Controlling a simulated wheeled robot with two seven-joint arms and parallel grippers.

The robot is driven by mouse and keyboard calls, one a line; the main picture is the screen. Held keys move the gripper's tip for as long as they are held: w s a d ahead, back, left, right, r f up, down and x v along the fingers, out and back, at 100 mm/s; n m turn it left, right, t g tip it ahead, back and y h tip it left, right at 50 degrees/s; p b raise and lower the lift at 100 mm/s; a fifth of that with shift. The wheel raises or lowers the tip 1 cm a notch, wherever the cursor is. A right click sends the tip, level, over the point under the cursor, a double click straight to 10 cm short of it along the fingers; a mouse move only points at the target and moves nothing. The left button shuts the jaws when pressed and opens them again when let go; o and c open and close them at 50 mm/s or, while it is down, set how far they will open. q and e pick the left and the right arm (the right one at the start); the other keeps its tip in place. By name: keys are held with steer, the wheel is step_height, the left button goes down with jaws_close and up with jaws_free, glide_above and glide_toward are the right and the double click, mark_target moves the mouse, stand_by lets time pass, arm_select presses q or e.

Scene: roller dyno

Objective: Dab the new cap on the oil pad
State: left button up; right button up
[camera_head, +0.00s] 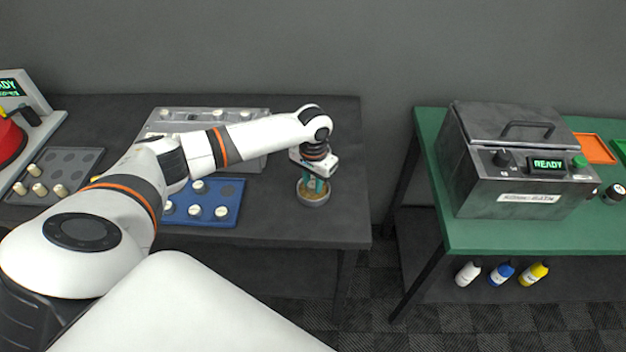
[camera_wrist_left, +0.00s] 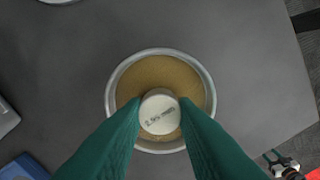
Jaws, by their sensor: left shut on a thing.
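The oil pad (camera_wrist_left: 188,82) is a tan disc in a round metal dish near the right end of the dark table. The dish (camera_head: 313,197) also shows in the head view, below my left gripper (camera_head: 316,184). In the left wrist view my left gripper (camera_wrist_left: 160,112) has its green fingers shut on a small white cap (camera_wrist_left: 159,112) with printed marks. The cap is over the pad, nearer its lower part in that view. I cannot tell whether the cap touches the pad.
A blue tray (camera_head: 234,207) with several white caps lies left of the dish. A grey rack (camera_head: 175,125) stands behind it, and a grey tray (camera_head: 88,157) is farther left. A metal machine reading READY (camera_head: 520,180) stands on the green table (camera_head: 470,235), across a gap.

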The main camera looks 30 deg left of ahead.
mark_target(313, 185)
arm_select(q)
steer(key=shift+f, duration=0.3)
steer(key=shift+s+f+p, duration=0.1)
steer(key=shift+f+p, duration=0.05)
steer(key=shift+p, duration=0.25)
stand_by(2.1)
step_height(313, 185, up, 7)
steer(key=p, duration=0.8)
stand_by(0.8)
